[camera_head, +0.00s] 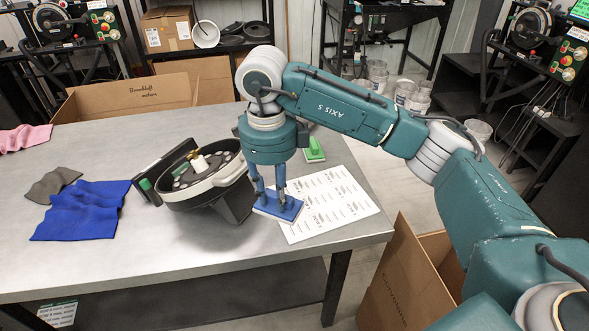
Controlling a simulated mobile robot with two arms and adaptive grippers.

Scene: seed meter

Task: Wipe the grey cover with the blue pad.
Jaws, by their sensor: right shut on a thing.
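My right gripper (270,190) points down and is shut on the blue pad (282,208), a flat rectangular pad with an upright blue handle part. The pad is low over the left edge of a white printed sheet (337,206), just right of the seed meter; I cannot tell whether it touches the sheet. The seed meter stands tilted on a dark stand (237,203). Its round housing has a pale grey rim (196,193), dark inside with a brass-coloured hub; which part is the grey cover is not clear. My left gripper is not in view.
A green pad (314,151) lies behind the sheet. Blue (85,208), grey (50,185) and pink (25,138) cloths lie on the left of the metal table (150,265). An open cardboard box (120,98) is behind, another (405,285) by the right edge. The front table strip is clear.

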